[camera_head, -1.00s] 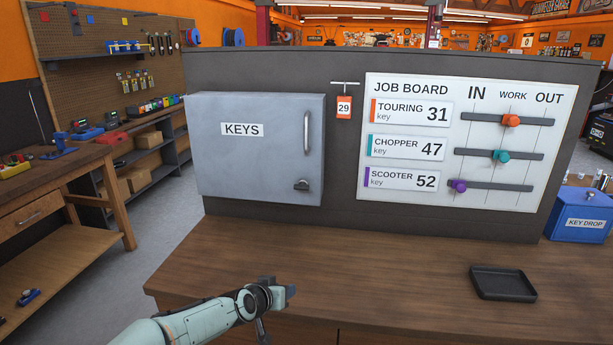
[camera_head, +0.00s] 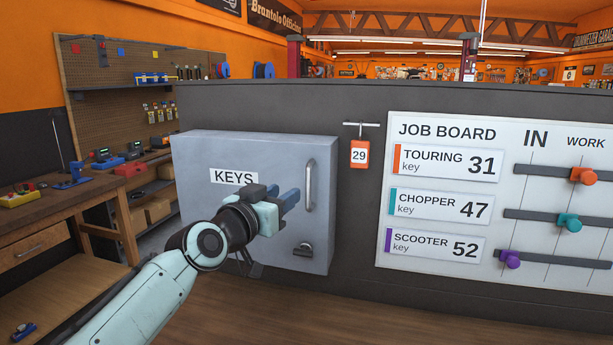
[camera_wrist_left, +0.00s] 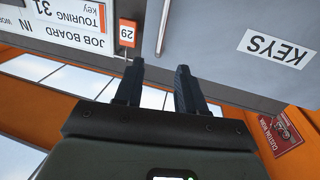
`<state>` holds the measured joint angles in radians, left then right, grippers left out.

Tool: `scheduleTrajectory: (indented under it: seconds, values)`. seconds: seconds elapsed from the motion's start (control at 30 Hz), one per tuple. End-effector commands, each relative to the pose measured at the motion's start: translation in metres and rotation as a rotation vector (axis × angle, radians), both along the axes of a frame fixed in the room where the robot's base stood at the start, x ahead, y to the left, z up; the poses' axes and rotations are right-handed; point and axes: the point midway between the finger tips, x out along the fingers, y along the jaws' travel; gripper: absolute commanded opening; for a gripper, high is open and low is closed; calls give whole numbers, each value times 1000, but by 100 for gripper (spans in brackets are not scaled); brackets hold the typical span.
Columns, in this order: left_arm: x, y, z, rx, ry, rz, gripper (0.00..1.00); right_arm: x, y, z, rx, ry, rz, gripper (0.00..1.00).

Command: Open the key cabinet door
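The grey key cabinet (camera_head: 225,235) hangs on the dark panel, its door shut, with a KEYS label (camera_head: 234,177). My left gripper (camera_head: 293,197) is in front of the door, just left of the handle, pointing right. The left wrist view is upside down. There the gripper's two fingers (camera_wrist_left: 160,68) are apart with nothing between them, and the handle (camera_wrist_left: 163,28) shows beyond their tips. The right gripper is not in view.
An orange tag 29 (camera_head: 359,153) hangs on a hook right of the cabinet. The job board (camera_head: 440,265) with coloured sliders is farther right. A wooden counter (camera_head: 330,310) lies below. A workbench (camera_head: 40,225) stands at the left.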

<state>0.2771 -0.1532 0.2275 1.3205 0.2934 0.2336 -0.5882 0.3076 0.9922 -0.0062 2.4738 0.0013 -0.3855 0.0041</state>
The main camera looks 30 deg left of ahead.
Motion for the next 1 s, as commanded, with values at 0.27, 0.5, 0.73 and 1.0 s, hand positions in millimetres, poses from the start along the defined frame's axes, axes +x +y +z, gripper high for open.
scheduleTrajectory:
  seconds: [0.27,0.5,0.73,1.0]
  values:
    - [62,3,6,-3,0,0,39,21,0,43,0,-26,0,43]
    - [94,4,3,-1,0,0,39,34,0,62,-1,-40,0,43]
    - [101,4,0,-1,1,0,39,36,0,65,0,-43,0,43]
    - [101,4,0,0,2,1,10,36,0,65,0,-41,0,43]
